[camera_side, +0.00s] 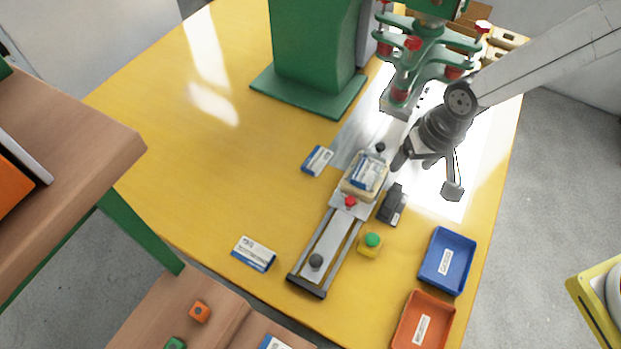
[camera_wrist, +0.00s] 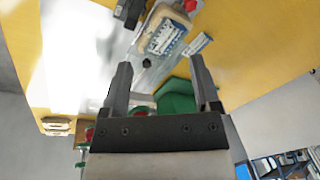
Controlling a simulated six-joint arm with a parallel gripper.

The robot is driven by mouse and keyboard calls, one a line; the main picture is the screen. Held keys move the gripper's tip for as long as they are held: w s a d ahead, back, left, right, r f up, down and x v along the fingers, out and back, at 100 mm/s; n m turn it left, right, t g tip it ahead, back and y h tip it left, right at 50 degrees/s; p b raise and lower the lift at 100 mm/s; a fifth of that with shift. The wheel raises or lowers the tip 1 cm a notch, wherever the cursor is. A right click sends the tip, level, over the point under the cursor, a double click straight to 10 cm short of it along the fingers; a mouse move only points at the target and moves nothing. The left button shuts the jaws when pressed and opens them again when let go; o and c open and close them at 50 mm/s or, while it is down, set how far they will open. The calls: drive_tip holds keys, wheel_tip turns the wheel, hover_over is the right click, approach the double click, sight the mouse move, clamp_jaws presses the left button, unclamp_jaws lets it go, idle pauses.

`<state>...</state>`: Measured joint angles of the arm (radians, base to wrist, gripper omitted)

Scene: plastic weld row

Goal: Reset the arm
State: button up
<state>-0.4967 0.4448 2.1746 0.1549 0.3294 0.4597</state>
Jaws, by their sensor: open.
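My gripper (camera_side: 426,176) is at the right of the slide fixture, below the green press head. In the wrist view my gripper (camera_wrist: 161,72) has its two fingers wide apart with nothing between them. The slide fixture (camera_side: 325,243) lies on the yellow table. Its carriage bears a beige nest (camera_side: 350,190) with a blue-and-white labelled pack (camera_side: 369,173) on it. The pack also shows in the wrist view (camera_wrist: 166,36), beyond my fingertips. My gripper appears apart from the pack and the fixture.
The green press (camera_side: 420,50) with red knobs stands behind my gripper. A black block (camera_side: 392,205) and a green button box (camera_side: 371,243) sit beside the slide. A blue tray (camera_side: 462,245) and an orange tray (camera_side: 442,311) are at the right edge. The table's left is mostly clear.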

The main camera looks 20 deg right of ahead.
drive_tip(key=s+d+r, duration=0.2)
drive_tip(key=s+d, duration=0.1)
drive_tip(key=d, duration=0.6)
drive_tip(key=s+d+r+n+h, duration=0.1)
drive_tip(key=s+d+r, duration=0.2)
drive_tip(key=d, duration=0.7)
drive_tip(key=shift+d+r+t+h, duration=0.3)
drive_tip(key=shift+t, duration=0.1)
